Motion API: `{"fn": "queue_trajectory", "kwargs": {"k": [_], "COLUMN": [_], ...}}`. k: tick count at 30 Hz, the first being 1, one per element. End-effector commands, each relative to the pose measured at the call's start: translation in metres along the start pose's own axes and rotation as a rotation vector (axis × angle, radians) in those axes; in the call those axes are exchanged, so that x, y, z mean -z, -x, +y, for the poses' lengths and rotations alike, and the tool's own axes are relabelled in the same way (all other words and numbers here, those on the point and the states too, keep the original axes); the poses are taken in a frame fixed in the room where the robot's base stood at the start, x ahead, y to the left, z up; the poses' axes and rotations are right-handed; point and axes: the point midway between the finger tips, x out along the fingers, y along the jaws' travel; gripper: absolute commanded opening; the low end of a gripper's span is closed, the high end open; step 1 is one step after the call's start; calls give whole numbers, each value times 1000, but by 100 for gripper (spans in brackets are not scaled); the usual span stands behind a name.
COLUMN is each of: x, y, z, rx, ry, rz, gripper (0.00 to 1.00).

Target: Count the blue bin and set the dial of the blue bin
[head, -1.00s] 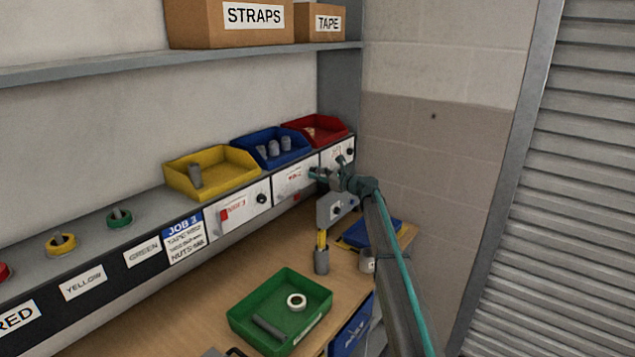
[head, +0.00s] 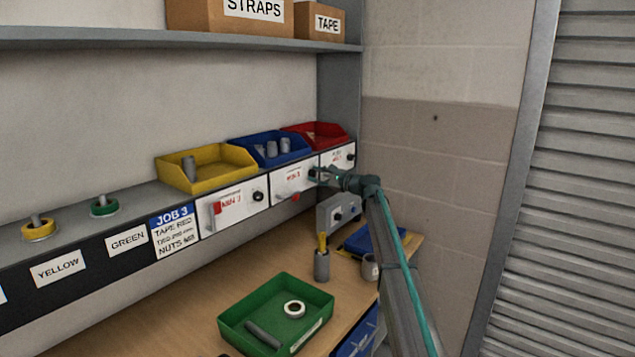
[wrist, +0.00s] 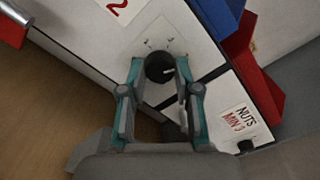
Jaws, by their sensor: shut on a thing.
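The blue bin (head: 268,148) stands on the ledge between the yellow and red bins, and three grey cylindrical pieces (head: 271,150) show in it. Below it is a white panel (head: 290,184) with red print, and a "2" shows on it in the wrist view. The panel's black round dial (wrist: 160,68) has a pale pointer mark, with small ticks on the panel around it. My gripper (wrist: 162,80) is shut on this dial, one finger on each side. In the head view my gripper (head: 317,174) hides the dial.
The yellow bin (head: 207,168) and red bin (head: 315,134) flank the blue one, each with its own panel. A grey box with a knob (head: 338,212), a cup with yellow sticks (head: 322,264) and a green tray (head: 231,330) stand on the bench below.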

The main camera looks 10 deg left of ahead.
Motion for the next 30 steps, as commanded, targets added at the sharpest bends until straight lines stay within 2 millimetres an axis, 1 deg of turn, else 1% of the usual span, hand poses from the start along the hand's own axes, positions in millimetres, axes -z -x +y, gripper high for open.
{"fn": "queue_trajectory", "kwargs": {"k": [14, 15, 17, 18, 19, 27, 30], "x": [0, 0, 0, 0, 0, 0, 0], "y": [0, 0, 0, 0, 0, 0, 4], "z": [0, 0, 0, 0, 0, 0, 0], "rx": [0, 0, 0, 0, 0, 0, 0], "ry": [15, 15, 14, 14, 14, 14, 14], "rz": [0, 0, 0, 0, 0, 0, 0], "gripper": [0, 39, 49, 55, 57, 57, 57]}}
